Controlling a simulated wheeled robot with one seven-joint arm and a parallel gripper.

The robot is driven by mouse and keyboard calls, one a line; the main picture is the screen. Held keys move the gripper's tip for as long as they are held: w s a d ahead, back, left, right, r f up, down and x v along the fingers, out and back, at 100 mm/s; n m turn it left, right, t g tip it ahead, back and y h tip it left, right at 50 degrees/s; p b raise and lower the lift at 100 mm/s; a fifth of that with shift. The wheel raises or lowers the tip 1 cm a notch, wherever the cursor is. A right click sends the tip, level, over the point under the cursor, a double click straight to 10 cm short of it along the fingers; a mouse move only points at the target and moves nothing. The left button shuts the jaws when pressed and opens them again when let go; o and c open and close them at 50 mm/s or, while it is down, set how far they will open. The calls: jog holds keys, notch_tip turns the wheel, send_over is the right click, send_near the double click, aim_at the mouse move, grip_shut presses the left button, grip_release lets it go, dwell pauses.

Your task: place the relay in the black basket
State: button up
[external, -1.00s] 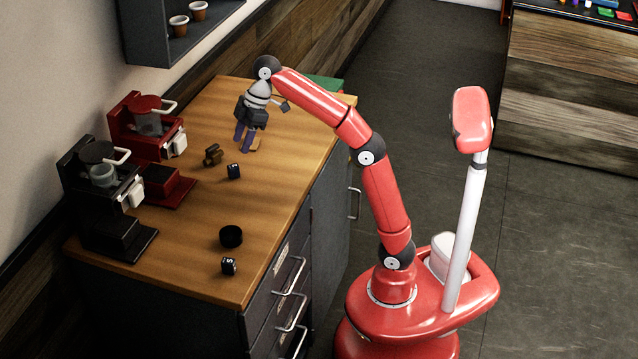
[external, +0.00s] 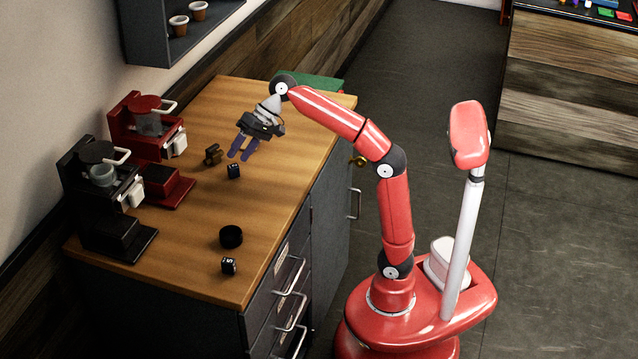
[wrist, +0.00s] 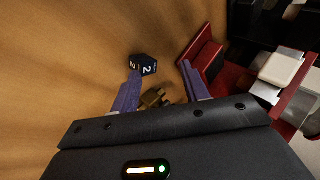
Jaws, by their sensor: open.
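I cannot tell for certain which object is the relay; two small numbered cubes could fit. A dark blue cube marked 2 (external: 233,171) lies on the wooden counter, and shows in the wrist view (wrist: 143,64). A black cube marked 5 (external: 229,266) sits near the counter's front. A low round black piece (external: 231,236), probably the black basket, stands just behind it. My gripper (external: 240,155) is open and empty, tilted over the counter near the blue cube. In the wrist view its purple fingers (wrist: 161,86) are apart, with a brown part (wrist: 152,98) below between them.
The brown part (external: 213,154) lies beside the blue cube. A red brewer (external: 150,135) and a black brewer (external: 100,195) stand along the wall at left. A dark shelf with cups (external: 180,45) hangs above. The counter's (external: 180,262) right side is mostly clear.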

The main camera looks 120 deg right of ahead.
aim_at(225, 180)
jog(key=m, duration=0.2)
jog(key=f+m+t+b, duration=0.1)
jog(key=m, duration=0.2)
jog(key=shift+s+d+f+m+t, duration=0.15)
jog(key=shift+s+m+t, duration=0.15)
jog(key=shift+m, duration=0.1)
jog(key=m, duration=0.1)
jog(key=m+b, duration=0.1)
jog(key=m, duration=0.1)
jog(key=m+t, duration=0.1)
jog(key=m, duration=0.1)
jog(key=shift+s+d+f+b, duration=0.2)
jog(key=shift+d+f+b, duration=0.1)
jog(key=shift+f, duration=0.1)
jog(key=m, duration=0.2)
jog(key=f+m+t+b, duration=0.1)
jog(key=m, duration=0.2)
jog(key=shift+s, duration=0.15)
jog(key=m, duration=0.2)
jog(key=m+t+b, duration=0.1)
jog(key=m, duration=0.3)
jog(key=shift+s+d+f+t+h, duration=0.1)
jog(key=shift+s+f+t+h, duration=0.2)
jog(key=shift+f, duration=0.05)
jog(key=b+x, duration=0.1)
jog(key=x, duration=0.6)
jog(key=shift+w+f, duration=0.1)
jog(key=shift+w, duration=0.3)
jog(key=shift+c, duration=0.2)
grip_shut()
